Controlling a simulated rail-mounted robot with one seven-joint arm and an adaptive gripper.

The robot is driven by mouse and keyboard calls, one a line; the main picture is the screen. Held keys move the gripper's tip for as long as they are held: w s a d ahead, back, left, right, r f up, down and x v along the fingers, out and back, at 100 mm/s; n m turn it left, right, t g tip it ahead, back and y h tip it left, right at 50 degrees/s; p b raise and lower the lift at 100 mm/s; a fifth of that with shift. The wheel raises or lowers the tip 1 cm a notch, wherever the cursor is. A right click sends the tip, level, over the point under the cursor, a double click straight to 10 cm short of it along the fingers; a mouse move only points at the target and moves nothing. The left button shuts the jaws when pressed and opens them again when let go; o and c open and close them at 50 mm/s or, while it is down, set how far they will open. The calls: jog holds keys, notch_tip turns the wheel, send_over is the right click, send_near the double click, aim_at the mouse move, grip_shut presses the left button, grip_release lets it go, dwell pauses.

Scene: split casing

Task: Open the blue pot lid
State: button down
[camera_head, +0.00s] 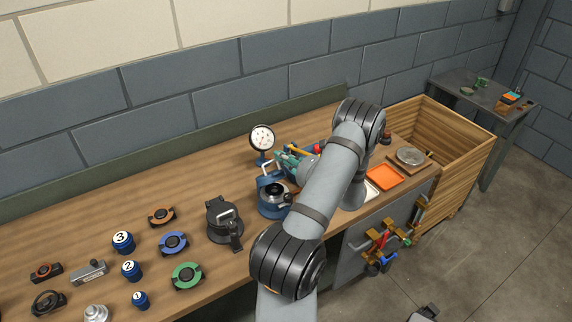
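The blue pot (273,203) stands on the wooden bench, right of the black casing and just left of my forearm. A round metallic part shows at its top, and a blue part rises at its back. I cannot tell whether that part is the lid or how far the lid is open. My arm crosses the picture from the bottom centre up to a joint right of the pot, then bends down. My gripper is hidden behind my forearm, so its fingers and any contact with the pot do not show.
A black casing (224,220) stands left of the pot, a dial gauge (262,138) behind it. Several ring parts and numbered blue weights (130,269) lie at left. An orange tray (384,178) lies at right, beside an open wooden crate (463,160). Tools crowd behind my forearm.

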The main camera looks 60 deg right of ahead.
jog(key=shift+w+d+r, duration=0.15)
jog(key=shift+w+d, duration=0.05)
jog(key=shift+w, duration=0.25)
dwell(0.5)
